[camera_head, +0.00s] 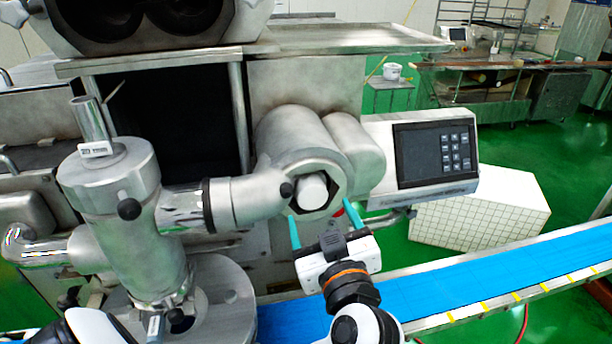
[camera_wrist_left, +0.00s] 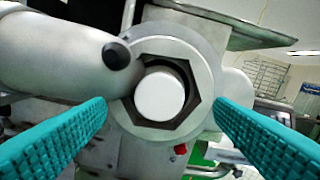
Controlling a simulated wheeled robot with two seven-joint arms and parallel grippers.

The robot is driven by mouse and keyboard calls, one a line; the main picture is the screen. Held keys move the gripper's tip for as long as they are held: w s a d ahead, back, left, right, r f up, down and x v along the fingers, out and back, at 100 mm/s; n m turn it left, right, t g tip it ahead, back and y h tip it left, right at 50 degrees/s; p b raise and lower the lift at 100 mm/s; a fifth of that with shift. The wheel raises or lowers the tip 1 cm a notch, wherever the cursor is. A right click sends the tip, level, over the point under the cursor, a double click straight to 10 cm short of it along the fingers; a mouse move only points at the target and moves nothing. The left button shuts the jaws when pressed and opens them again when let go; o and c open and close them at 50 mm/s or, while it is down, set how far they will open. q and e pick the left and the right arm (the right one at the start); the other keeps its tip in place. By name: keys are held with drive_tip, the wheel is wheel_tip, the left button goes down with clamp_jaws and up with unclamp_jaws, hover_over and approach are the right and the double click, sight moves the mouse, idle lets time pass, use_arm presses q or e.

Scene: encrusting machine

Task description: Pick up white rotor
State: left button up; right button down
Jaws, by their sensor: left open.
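The white rotor (camera_head: 312,190) is a round white knob set inside a dark hexagonal opening on the front of the machine's metal housing. In the left wrist view the rotor (camera_wrist_left: 160,95) is near the middle, facing the camera. My left gripper (camera_head: 321,212) is open in front of the housing, with its teal fingers pointing up toward it. In the left wrist view the left gripper (camera_wrist_left: 161,105) has one finger on each side of the rotor, with gaps between. Nothing is held. My right gripper is not in view.
A metal pipe arm (camera_head: 245,199) with a black knob joins the housing at left, from an upright cylinder (camera_head: 110,180). A control panel (camera_head: 432,154) is at right. A blue conveyor (camera_head: 450,280) runs below.

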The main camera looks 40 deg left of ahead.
sight(313, 197)
use_arm(q)
drive_tip(key=p+x, duration=0.1)
drive_tip(key=x, duration=0.4)
drive_tip(key=shift+w+a+f, duration=0.1)
drive_tip(key=shift+w+a, duration=0.15)
drive_tip(key=shift+a, duration=0.1)
drive_tip(key=shift+d, duration=0.1)
drive_tip(key=shift+c, duration=0.3)
drive_tip(key=c, duration=1.2)
drive_tip(key=shift+c, duration=0.2)
